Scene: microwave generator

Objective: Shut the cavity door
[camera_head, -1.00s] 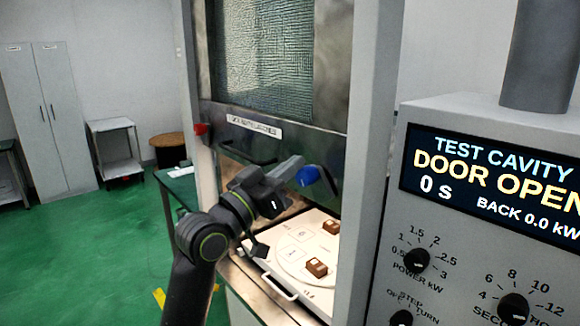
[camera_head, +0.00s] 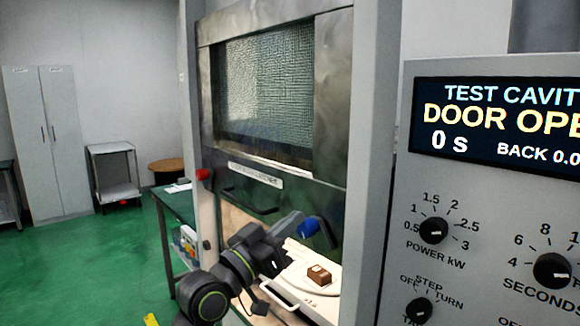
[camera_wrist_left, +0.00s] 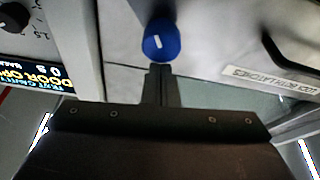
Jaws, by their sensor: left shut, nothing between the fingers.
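The cavity door (camera_head: 215,100) is a metal panel with a mesh window, a dark bar handle (camera_head: 250,201) and a blue knob (camera_head: 311,226) low on its right. It hangs partly raised, with a gap below it showing the white tray (camera_head: 279,297) and a brown block (camera_head: 320,274). My left gripper (camera_head: 296,232) is shut and empty at the blue knob. In the left wrist view its fingertips (camera_wrist_left: 162,70) meet the lower edge of the blue knob (camera_wrist_left: 162,42); I cannot tell if they touch. My right gripper is out of view.
The control panel (camera_head: 470,200) stands close on the right; its screen (camera_head: 500,120) reads DOOR OPEN, partly cut off. A grey upright post (camera_head: 365,150) stands between it and the door. A green table (camera_head: 165,225) and open green floor lie left.

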